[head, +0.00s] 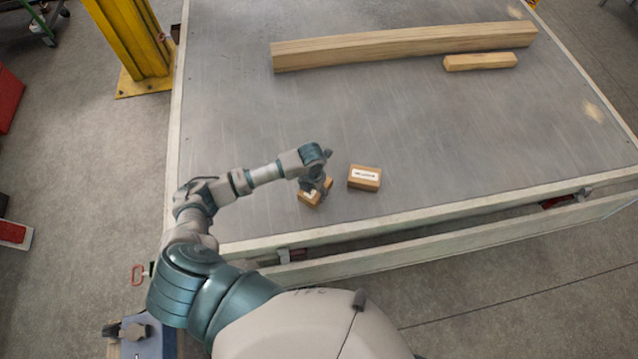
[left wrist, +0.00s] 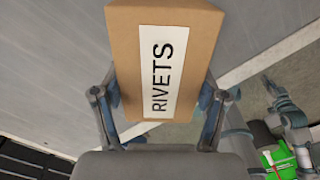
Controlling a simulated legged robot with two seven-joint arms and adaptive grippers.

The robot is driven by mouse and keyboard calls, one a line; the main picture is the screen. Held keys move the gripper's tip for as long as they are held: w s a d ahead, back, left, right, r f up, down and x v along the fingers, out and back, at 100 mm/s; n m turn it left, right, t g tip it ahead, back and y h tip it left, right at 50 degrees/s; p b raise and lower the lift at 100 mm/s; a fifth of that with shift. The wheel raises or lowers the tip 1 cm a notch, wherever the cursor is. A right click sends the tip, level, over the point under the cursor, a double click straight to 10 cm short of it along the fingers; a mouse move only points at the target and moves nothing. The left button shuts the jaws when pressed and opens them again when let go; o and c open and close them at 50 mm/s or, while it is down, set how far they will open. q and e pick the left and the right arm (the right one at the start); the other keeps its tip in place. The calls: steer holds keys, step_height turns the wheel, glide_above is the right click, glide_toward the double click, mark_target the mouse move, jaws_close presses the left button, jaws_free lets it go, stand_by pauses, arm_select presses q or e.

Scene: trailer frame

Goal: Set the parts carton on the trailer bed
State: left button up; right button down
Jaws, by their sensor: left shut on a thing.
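A brown parts carton (left wrist: 185,50) with a white label reading RIVETS fills the upper middle of the left wrist view. My left gripper (left wrist: 160,105) has a finger on each side of it and is shut on it. In the head view the left gripper (head: 318,188) is over the near part of the grey trailer bed (head: 240,110) and partly covers the held carton (head: 308,197). I cannot tell whether the carton touches the bed. My right gripper is not in view.
A second labelled carton (head: 365,178) sits on the bed just right of the held one. A long timber (head: 400,46) and a short wood block (head: 480,61) lie toward the far side. A yellow post (head: 135,40) stands left of the bed. The bed's middle is clear.

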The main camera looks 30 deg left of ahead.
arm_select(q)
steer(key=w, duration=0.4)
steer(key=shift+w+d+f, duration=0.1)
steer(key=shift+d+f, duration=0.05)
steer(key=shift+d, duration=0.05)
steer(key=f, duration=0.3)
steer(key=shift+a+f, duration=0.25)
steer(key=shift+a, duration=0.15)
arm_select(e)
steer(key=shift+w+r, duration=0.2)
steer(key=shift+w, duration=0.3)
arm_select(q)
steer(key=o, duration=1.4)
steer(key=shift+d, duration=0.25)
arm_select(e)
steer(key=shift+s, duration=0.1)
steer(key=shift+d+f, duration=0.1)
arm_select(q)
step_height(320, 180, up, 11)
steer(key=shift+a+f, duration=0.1)
steer(key=shift+r, duration=0.6)
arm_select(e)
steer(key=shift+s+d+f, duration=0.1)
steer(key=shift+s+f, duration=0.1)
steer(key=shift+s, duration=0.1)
